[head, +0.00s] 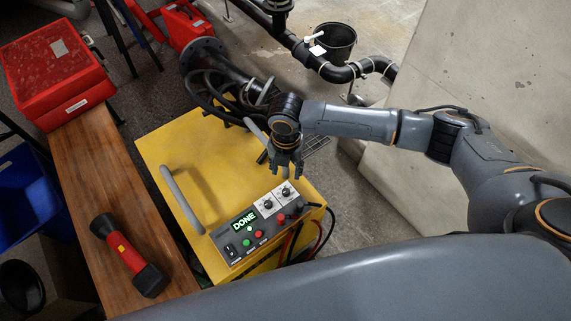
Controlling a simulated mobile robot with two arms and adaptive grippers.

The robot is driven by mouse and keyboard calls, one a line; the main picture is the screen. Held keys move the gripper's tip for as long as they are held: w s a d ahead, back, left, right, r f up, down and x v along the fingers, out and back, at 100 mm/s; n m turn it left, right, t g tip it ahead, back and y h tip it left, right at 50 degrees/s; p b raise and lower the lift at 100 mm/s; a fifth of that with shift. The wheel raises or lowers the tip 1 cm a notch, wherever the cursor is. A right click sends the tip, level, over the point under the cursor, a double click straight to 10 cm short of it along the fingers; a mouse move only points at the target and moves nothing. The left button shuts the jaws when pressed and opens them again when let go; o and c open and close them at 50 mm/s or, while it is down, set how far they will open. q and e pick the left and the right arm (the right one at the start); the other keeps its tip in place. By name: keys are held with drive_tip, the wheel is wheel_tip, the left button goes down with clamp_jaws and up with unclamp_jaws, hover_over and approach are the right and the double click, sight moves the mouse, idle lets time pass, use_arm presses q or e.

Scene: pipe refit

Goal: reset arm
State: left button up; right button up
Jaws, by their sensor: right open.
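My right arm reaches in from the right, and its gripper (287,172) points down over the yellow machine (175,143). The gripper is open, with nothing seen between its fingers. It hangs near the control panel (262,222) on the machine's top; I cannot tell the exact gap. The panel has knobs, green and red buttons, and a lit green display (243,220) that reads "DONE". A grey handle (181,199) stands on the machine's left part. My left gripper is not in view.
A wooden bench (110,170) at left holds a red case (52,75) and a red-black flashlight (128,255). Black pipes (300,52) and a black bucket (336,42) are at the back. A concrete block (480,70) stands behind my arm. A blue crate (25,195) is far left.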

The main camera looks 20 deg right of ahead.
drive_tip(key=s+a+r+m+t+y, duration=0.2)
drive_tip(key=s+a+r+m+y, duration=0.15)
drive_tip(key=s+a+m, duration=0.7)
drive_tip(key=s+d+m+t+h, duration=0.15)
drive_tip(key=s+d+m, duration=0.25)
drive_tip(key=d+m, duration=0.5)
drive_tip(key=s+d+m+h, duration=0.2)
drive_tip(key=s+d+m, duration=0.3)
drive_tip(key=d+m, duration=0.35)
wheel_tip(320, 180, down, 23)
drive_tip(key=g+p, duration=0.1)
drive_tip(key=p, duration=0.1)
drive_tip(key=s+d+f+p, duration=0.1)
drive_tip(key=s+d+f, duration=0.1)
drive_tip(key=s+f, duration=0.5)
drive_tip(key=s+d+f+g+p, duration=0.1)
drive_tip(key=s+f, duration=0.7)
drive_tip(key=s, duration=0.3)
drive_tip(key=shift+d+f+n, duration=0.3)
drive_tip(key=shift+d, duration=0.1)
